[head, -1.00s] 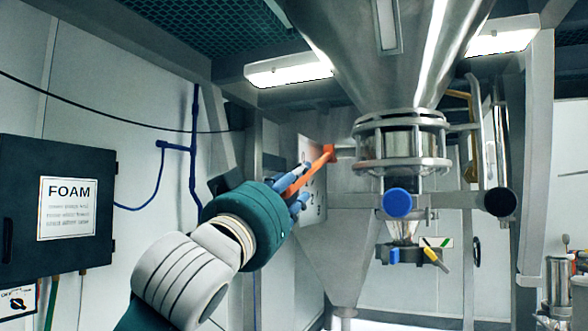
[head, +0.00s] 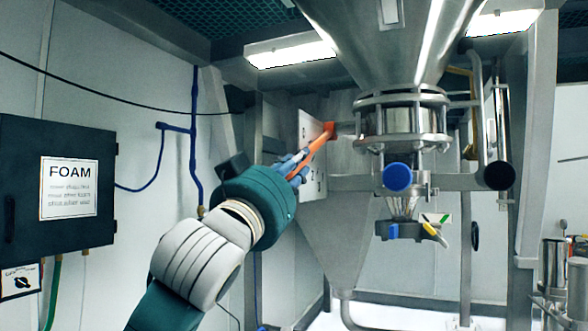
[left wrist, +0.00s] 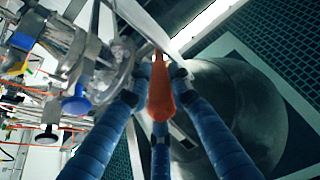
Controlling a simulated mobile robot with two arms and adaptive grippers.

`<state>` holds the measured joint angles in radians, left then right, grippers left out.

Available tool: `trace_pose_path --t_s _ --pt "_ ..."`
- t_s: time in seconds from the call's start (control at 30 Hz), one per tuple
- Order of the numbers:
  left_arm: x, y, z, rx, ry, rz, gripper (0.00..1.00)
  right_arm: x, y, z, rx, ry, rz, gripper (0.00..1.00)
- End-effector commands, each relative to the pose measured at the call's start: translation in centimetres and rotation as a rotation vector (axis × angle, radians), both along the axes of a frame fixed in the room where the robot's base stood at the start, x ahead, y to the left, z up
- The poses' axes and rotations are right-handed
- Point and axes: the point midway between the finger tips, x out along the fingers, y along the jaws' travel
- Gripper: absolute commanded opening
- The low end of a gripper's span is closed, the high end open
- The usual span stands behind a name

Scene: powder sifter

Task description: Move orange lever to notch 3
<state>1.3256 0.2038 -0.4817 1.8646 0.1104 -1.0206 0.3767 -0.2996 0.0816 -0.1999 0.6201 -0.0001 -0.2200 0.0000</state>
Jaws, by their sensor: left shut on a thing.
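The orange lever (head: 319,146) slants down and left from its pivot beside the steel hopper's lower collar. A white notch plate (head: 311,143) stands behind it with small dark marks that are too small to read. My left gripper (head: 297,164) is shut on the lever's lower end, its blue fingers around it. In the left wrist view the fingers close around the orange lever (left wrist: 160,92) from several sides. I cannot tell which notch the lever is at. My right gripper is not in view.
The steel hopper (head: 400,40) hangs at upper centre. Below it are a blue round knob (head: 397,177), a black round end (head: 498,175) and a clamp with a yellow handle (head: 434,234). A black FOAM box (head: 90,170) is on the left wall.

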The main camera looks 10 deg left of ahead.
Motion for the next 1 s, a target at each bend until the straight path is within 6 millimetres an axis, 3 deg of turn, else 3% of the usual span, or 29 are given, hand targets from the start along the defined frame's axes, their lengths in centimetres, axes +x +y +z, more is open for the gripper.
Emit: trace_pose_path --t_s 0.03,0.1,0.3,0.77,0.8,0.87,1.0 --pt "0.0 -0.1 -1.4 -0.012 -0.033 -0.003 0.0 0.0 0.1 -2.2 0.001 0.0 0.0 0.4" --pt "0.4 -0.2 -2.3 -0.024 -0.068 -0.002 0.0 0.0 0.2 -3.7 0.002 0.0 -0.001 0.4" --pt "1.4 -0.4 -3.8 -0.053 -0.159 0.0 0.0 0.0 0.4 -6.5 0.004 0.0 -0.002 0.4" --pt "1.7 -0.6 -3.7 -0.06 -0.197 0.0 0.0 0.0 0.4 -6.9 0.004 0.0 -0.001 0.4" --pt "1.7 -0.6 -3.7 -0.06 -0.197 0.0 0.26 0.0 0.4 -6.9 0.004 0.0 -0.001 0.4" --pt "1.7 -0.6 -3.8 -0.06 -0.196 0.0 0.38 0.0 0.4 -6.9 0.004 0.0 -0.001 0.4" --pt "1.8 -0.6 -3.9 -0.059 -0.194 0.001 0.39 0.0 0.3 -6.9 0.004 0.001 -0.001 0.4"
